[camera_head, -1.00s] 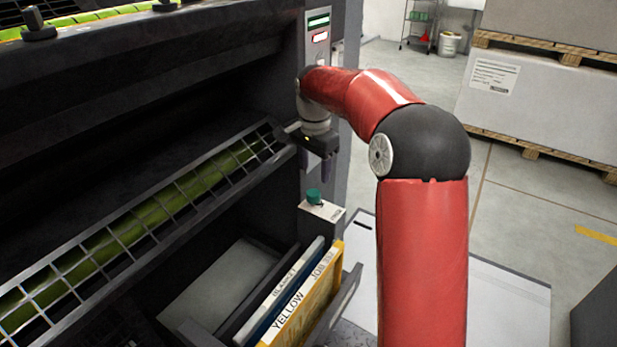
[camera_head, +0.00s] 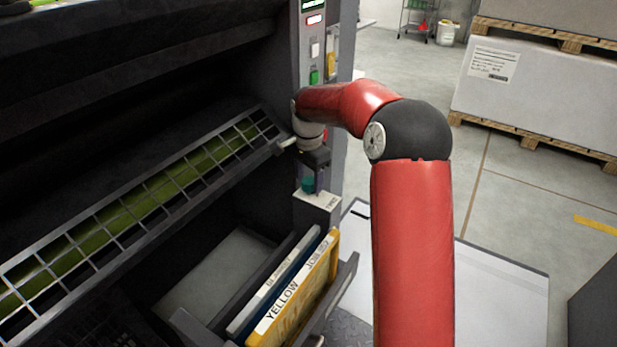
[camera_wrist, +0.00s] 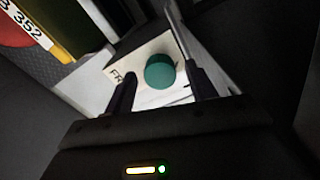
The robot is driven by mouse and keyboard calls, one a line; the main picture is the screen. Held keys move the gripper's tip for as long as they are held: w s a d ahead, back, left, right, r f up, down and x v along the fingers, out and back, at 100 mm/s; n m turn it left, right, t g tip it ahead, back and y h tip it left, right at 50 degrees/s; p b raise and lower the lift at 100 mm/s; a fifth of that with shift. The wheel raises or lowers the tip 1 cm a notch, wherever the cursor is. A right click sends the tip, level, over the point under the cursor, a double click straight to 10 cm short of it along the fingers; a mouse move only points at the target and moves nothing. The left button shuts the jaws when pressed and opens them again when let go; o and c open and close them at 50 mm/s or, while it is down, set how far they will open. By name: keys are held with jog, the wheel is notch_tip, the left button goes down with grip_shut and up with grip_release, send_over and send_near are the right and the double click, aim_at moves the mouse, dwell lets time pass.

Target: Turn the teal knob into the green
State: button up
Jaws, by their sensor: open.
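The teal knob (camera_head: 308,184) sits on a small light-topped post (camera_head: 322,200) at the press's right side. It also shows in the wrist view (camera_wrist: 160,71), round and seen from above, on a white label plate (camera_wrist: 125,70) with partly hidden lettering. My gripper (camera_head: 308,183) points down over the knob in the head view. In the wrist view my gripper (camera_wrist: 160,88) is open, with one dark finger on each side of the knob and a visible gap to each. No green zone can be made out on the plate.
A wire guard (camera_head: 150,205) lies to the left of my gripper. A panel with a green button (camera_head: 314,76) rises behind my wrist.

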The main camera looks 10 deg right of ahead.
jog(key=shift+c, duration=0.4)
jog(key=c, duration=0.9)
jog(key=shift+r+n+p, duration=0.1)
jog(key=shift+n+p, duration=0.9)
jog(key=shift+n, duration=0.2)
jog(key=n+p, duration=0.2)
jog(key=n, duration=0.2)
jog(key=n+p, duration=0.3)
jog(key=n, duration=0.4)
